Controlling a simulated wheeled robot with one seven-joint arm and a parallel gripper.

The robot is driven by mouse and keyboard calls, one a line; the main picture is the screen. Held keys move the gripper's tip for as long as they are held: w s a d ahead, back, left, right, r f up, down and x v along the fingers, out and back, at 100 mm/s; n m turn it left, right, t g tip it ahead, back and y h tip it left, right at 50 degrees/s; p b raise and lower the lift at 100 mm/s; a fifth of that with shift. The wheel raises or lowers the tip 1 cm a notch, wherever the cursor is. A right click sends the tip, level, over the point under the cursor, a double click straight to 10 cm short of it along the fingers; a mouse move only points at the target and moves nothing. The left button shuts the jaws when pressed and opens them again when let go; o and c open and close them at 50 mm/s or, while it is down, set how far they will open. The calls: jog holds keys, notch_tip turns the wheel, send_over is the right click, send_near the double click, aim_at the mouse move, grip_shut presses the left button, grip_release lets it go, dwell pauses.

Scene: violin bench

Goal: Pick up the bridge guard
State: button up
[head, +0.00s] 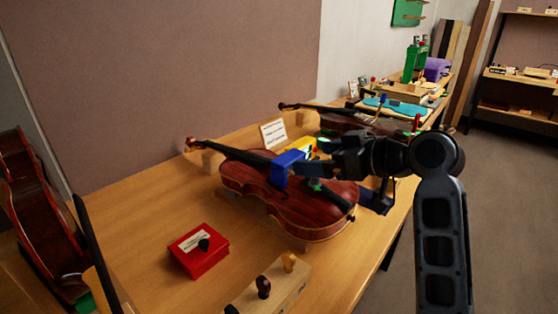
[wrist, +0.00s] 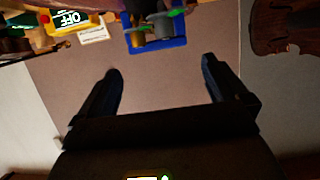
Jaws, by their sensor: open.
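The blue block-like piece (head: 289,163), which I take to be the bridge guard, sits over the middle of the reddish-brown violin (head: 260,188) on the bench. In the wrist view a blue frame (wrist: 157,47), likely the same piece, shows at the top centre, with greenish and yellowish parts inside it. My gripper (head: 315,167) is just right of the blue piece in the head view, over the violin's body. In the wrist view its dark fingers (wrist: 160,72) are wide apart with nothing between them. Whether a finger touches the blue piece cannot be told.
A yellow box (head: 305,144) and a white card (head: 273,133) stand behind the violin. A red box (head: 199,249) and a wooden block with knobs (head: 268,288) are in front. Another violin (head: 340,120) lies behind. The bench (head: 140,235) is clear at left.

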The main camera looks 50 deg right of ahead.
aim_at(292, 157)
jog(key=p+x, duration=0.1)
jog(key=x, duration=0.6)
jog(key=shift+w+d+f, duration=0.1)
jog(key=shift+c, duration=0.3)
jog(key=c, duration=0.6)
